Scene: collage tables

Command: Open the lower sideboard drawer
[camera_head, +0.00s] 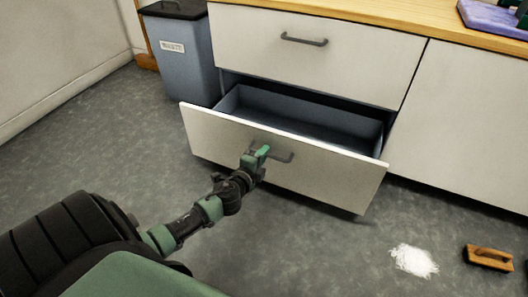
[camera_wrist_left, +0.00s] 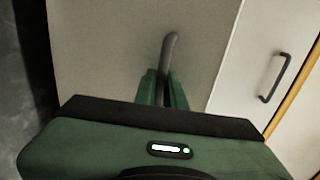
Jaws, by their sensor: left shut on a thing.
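The lower sideboard drawer (camera_head: 310,178) is pulled part way out, and its dark blue inside (camera_head: 300,117) shows empty in the head view. My left gripper (camera_head: 257,155) is shut on the dark bar handle of this drawer, near the handle's left end. The handle (camera_head: 285,157) runs to the right of the fingers. In the left wrist view the green fingers (camera_wrist_left: 163,90) close around the handle (camera_wrist_left: 170,48), with the drawer's pale front (camera_wrist_left: 110,50) behind. My right gripper is in neither view.
The shut upper drawer (camera_head: 320,60) has its own handle (camera_head: 304,41). A blue waste bin (camera_head: 185,60) stands left of the sideboard. A white powder pile (camera_head: 414,261) and a wooden brush (camera_head: 488,257) lie on the floor at right. Floor in front of the drawer is clear.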

